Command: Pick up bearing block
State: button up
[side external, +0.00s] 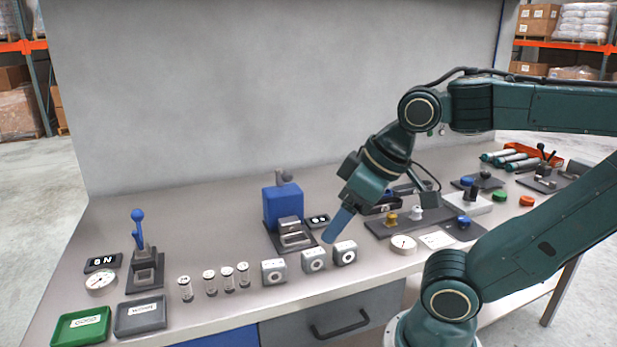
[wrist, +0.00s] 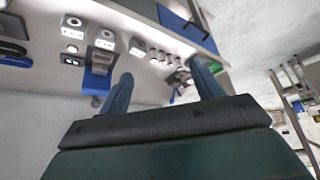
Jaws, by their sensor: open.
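Three pale grey bearing blocks, each with a dark round bore, stand in a row near the bench's front edge: left block (side external: 274,272), middle block (side external: 313,261) and right block (side external: 345,252). The wrist view shows them too, at its upper left (wrist: 73,24), (wrist: 106,39) and (wrist: 137,45). My gripper (side external: 338,225) has blue fingers angled down, just above and behind the middle and right blocks in the side view. In the wrist view my gripper (wrist: 163,88) has its fingers wide apart with nothing between them. I cannot tell its exact height above the bench.
A blue press-like fixture (side external: 283,207) stands behind the blocks, with a small black display (side external: 317,221) beside it. Several small capped vials (side external: 210,283) stand left of the blocks. A round dial (side external: 403,244) lies to their right. A grey back panel (side external: 270,90) closes the rear.

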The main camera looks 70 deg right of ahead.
jog(key=m+g, duration=0.6)
jog(key=m, duration=0.5)
send_over(274, 264)
notch_tip(274, 264, down, 11)
jog(key=shift+s+d+r, duration=0.1)
jog(key=shift+n, duration=0.3)
notch_tip(274, 264, down, 8)
jog(key=shift+r, duration=0.1)
jog(key=shift+f, duration=0.4)
jog(key=shift+f, duration=0.1)
